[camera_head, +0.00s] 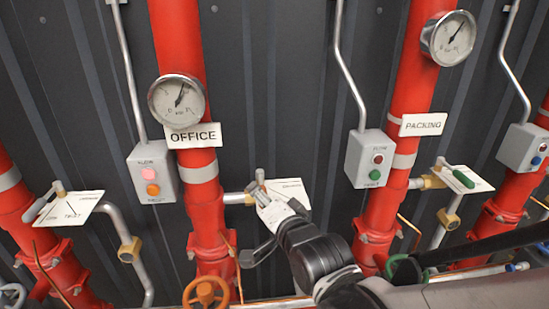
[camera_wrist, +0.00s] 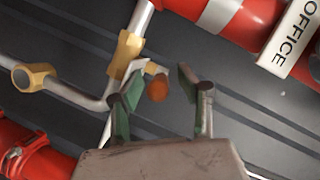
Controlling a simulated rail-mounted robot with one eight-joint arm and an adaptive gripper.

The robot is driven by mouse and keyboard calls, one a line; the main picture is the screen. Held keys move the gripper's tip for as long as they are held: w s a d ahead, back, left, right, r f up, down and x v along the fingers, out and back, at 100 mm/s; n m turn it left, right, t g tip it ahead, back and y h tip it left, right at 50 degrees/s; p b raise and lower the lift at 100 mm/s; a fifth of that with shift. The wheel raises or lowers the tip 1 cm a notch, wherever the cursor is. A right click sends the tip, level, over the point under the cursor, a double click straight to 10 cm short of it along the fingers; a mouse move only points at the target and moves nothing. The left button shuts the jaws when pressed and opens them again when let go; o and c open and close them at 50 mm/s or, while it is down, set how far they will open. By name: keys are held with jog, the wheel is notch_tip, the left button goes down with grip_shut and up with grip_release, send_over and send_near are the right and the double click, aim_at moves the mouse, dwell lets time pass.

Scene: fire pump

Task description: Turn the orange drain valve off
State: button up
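The orange valve handle (camera_wrist: 158,88) shows nearly end-on in the wrist view, beside a brass fitting (camera_wrist: 126,54) on a grey pipe. My gripper (camera_wrist: 160,76) is open, with its two green-lined fingers on either side of the handle. Gaps show between the handle and both fingers in the picture; I cannot tell how deep it lies between them. In the head view my gripper (camera_head: 257,182) is at the side pipe (camera_head: 236,198) right of the OFFICE riser, in front of a white card (camera_head: 289,190). It hides the orange handle there.
The red OFFICE riser (camera_head: 206,215) stands left of my gripper, with an orange handwheel (camera_head: 205,293) low down. The PACKING riser (camera_head: 378,215) stands to the right, with a green-handled valve (camera_head: 464,179). A grey switch box (camera_head: 370,158) hangs between the risers.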

jog(key=shift+s, duration=0.1)
jog(key=v, duration=1.2)
dwell(0.4)
dwell(0.5)
jog(key=s+d+f+n+g+h+b, duration=0.2)
jog(key=d+f+n+g+h, duration=0.1)
jog(key=d, duration=0.7)
jog(key=s+d+f+n+g+h+b, duration=0.2)
jog(key=d+f, duration=0.4)
jog(key=d, duration=0.3)
jog(key=shift+s+d+n+g+h+b, duration=0.25)
jog(key=shift+d+n+g+h+b, duration=0.25)
jog(key=shift+g+h, duration=0.45)
jog(key=shift+a, duration=0.15)
jog(key=shift+c, duration=0.5)
